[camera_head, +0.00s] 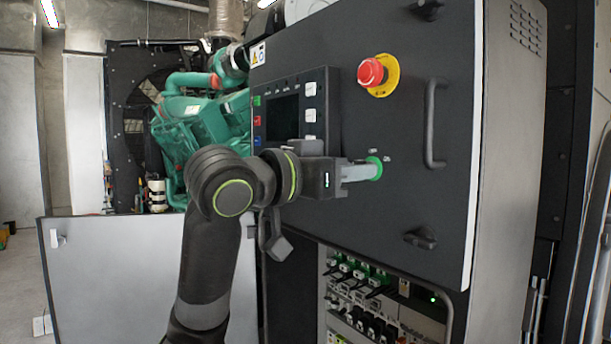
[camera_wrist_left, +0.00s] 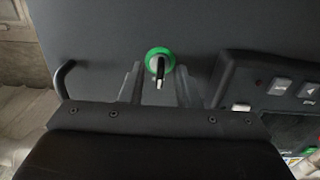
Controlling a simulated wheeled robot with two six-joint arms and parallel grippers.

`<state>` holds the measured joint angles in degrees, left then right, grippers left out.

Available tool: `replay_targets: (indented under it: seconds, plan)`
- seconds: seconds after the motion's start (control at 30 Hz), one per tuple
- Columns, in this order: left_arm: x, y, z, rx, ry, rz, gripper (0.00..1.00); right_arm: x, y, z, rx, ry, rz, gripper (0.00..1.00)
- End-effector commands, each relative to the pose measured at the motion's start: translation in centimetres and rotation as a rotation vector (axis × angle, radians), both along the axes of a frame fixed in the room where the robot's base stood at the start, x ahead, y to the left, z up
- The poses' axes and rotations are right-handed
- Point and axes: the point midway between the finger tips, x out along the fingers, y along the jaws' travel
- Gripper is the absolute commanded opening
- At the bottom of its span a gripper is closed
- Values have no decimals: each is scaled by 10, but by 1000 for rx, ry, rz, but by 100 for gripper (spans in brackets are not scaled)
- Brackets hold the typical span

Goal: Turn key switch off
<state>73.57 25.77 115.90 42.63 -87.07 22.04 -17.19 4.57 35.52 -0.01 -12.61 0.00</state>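The key switch with a green ring (camera_head: 376,166) is on the dark cabinet door, below the red emergency stop. In the left wrist view the key switch (camera_wrist_left: 160,54) shows its key, with a dark grip, sticking out toward me. My left gripper (camera_head: 364,172) reaches the switch from the left, and its grey fingers partly cover it. In the left wrist view the left gripper (camera_wrist_left: 158,76) is open, with one finger on each side of the key and a gap on both sides. My right gripper is not in view.
A red emergency stop button (camera_head: 371,72) on a yellow ring sits above the switch. A door handle (camera_head: 434,124) is to the right. A control panel with a screen (camera_head: 283,118) is to the left. An open bay with wiring (camera_head: 375,300) lies below.

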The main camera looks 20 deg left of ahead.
Motion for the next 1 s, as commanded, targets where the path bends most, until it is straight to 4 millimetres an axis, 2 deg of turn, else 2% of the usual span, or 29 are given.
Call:
replay_targets:
  seconds: [0.5, 1.0]
  plan:
    - [-64, 44, -2, 4, -5, 6, 29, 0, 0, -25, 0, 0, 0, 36]
    - [-117, 79, -3, 3, -2, 6, 29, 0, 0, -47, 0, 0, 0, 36]
